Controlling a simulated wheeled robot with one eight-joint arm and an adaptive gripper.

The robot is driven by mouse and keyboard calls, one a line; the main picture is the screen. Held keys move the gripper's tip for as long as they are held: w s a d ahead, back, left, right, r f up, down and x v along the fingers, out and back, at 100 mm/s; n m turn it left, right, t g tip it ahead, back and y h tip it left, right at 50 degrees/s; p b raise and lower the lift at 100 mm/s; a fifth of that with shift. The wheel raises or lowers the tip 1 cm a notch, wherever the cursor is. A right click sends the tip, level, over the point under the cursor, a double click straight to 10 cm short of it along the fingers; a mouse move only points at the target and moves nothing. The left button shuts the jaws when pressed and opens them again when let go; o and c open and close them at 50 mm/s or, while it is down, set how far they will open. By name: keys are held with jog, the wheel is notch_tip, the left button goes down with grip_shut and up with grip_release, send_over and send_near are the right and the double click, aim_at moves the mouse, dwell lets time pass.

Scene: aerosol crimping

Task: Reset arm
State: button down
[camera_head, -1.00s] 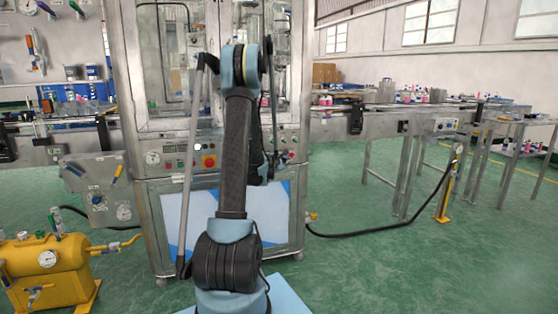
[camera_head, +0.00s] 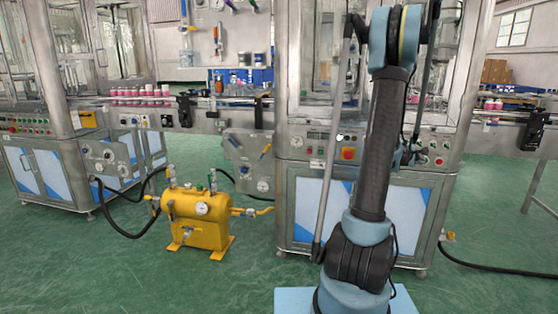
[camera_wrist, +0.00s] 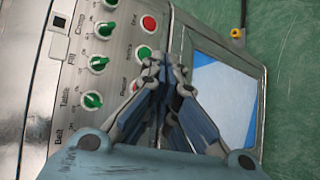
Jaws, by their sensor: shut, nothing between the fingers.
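My arm (camera_head: 385,140) stands raised in front of the crimping machine, bent at a high elbow, with the forearm folding down behind the upper arm. My gripper (camera_head: 408,156) shows only in part in the head view, near the machine's control panel (camera_head: 320,150). In the wrist view my gripper (camera_wrist: 163,62) has its fingertips together, with nothing between them. Behind the fingertips is the panel (camera_wrist: 120,45), turned sideways, with several green knobs and red and green buttons. I cannot tell the gap between fingertips and panel.
A yellow pressure tank (camera_head: 197,222) stands on the green floor to the left. A conveyor (camera_head: 215,115) runs along the line, with pink-filled bottles (camera_head: 140,96) on it. Another machine cabinet (camera_head: 70,170) stands at far left. A black hose (camera_head: 490,268) lies at right. The front floor is open.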

jog(key=s+a+m+g+y, duration=0.1)
jog(key=s+a+m+y, duration=0.1)
jog(key=s+a, duration=0.45)
jog(key=s+a+r+m+y, duration=0.1)
jog(key=s+a+m+y, duration=0.15)
jog(key=a, duration=0.65)
jog(key=s+a+m+g+y, duration=0.1)
jog(key=s+a, duration=0.5)
jog(key=a, duration=0.2)
jog(key=s+a+f+m+g+y, duration=0.1)
jog(key=s+a+f+m+y, duration=0.1)
jog(key=s+a, duration=0.7)
jog(key=s+a+f+m+g+y, duration=0.2)
jog(key=s+a+f+y, duration=0.2)
jog(key=s+a, duration=0.6)
jog(key=s+f, duration=0.2)
jog(key=s, duration=0.1)
jog(key=shift+s+f, duration=0.2)
jog(key=shift+s, duration=0.05)
jog(key=shift+a, duration=0.1)
jog(key=shift+w+f, duration=0.2)
jog(key=shift+w, duration=0.3)
jog(key=shift+s, duration=0.1)
